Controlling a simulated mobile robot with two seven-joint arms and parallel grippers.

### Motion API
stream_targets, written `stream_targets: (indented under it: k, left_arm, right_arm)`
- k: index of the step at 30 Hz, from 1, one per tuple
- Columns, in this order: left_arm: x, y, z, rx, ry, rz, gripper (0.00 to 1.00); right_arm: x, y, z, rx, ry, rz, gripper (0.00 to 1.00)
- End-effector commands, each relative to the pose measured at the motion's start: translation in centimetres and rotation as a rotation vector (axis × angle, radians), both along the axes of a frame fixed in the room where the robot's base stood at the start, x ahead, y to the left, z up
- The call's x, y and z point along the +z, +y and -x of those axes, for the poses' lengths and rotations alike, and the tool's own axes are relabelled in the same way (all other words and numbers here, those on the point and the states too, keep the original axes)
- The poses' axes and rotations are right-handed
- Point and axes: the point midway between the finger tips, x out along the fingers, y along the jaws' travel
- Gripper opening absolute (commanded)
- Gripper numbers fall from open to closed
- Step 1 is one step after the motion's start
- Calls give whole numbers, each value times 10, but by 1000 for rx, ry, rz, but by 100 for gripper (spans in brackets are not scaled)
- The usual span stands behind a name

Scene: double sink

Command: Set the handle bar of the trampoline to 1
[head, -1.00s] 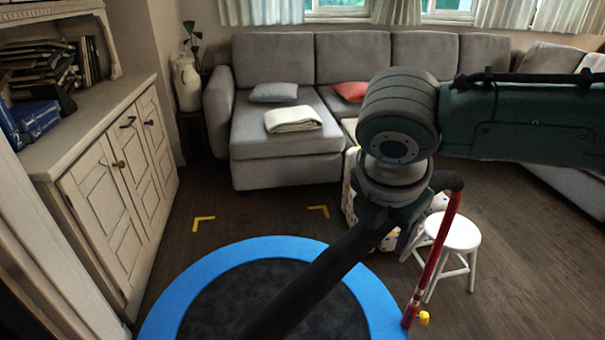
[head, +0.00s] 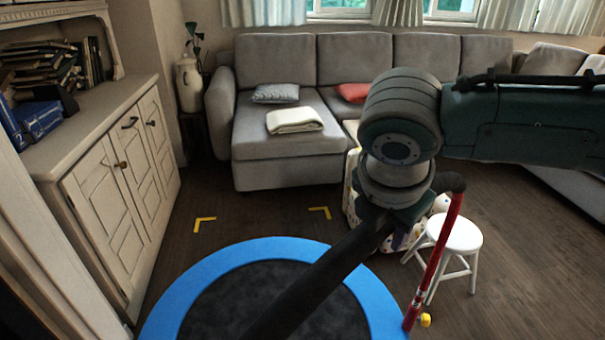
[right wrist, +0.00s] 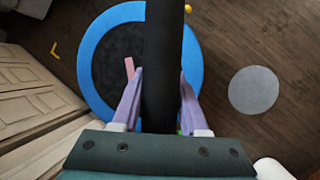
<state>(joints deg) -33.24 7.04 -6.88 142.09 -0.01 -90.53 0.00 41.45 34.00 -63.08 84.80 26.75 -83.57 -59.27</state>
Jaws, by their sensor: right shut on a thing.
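The trampoline (head: 245,250) stands on the floor at the bottom of the head view, with a blue rim and dark mat. Its handle bar (head: 315,281) is a thick black padded bar crossing above the mat, joined at the far right end to a red post (head: 433,262). My right gripper (right wrist: 160,95) has its purple fingers on either side of the black bar in the right wrist view and is shut on it. In the head view my right wrist and arm hide most of that gripper. My left gripper is not in view.
A white stool (head: 455,236) stands just right of the red post. A cabinet (head: 118,170) is on the left and a grey sofa (head: 285,150) at the back. Yellow corner marks (head: 204,223) lie on open floor between sofa and trampoline.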

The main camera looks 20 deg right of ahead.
Motion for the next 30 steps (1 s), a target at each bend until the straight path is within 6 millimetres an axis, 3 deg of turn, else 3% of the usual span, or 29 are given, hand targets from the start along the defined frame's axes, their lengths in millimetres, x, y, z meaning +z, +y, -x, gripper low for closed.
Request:
stream_targets:
  k: [17,20,27,30]
  left_arm:
    - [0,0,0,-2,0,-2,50]
    - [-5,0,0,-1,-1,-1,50]
    - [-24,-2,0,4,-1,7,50]
    - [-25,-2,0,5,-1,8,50]
  right_arm:
    - [0,0,0,-1,1,0,0]
    - [-11,0,1,-2,4,-1,0]
    - [-58,0,1,-3,4,-1,0]
    - [-64,1,0,-3,1,-2,0]
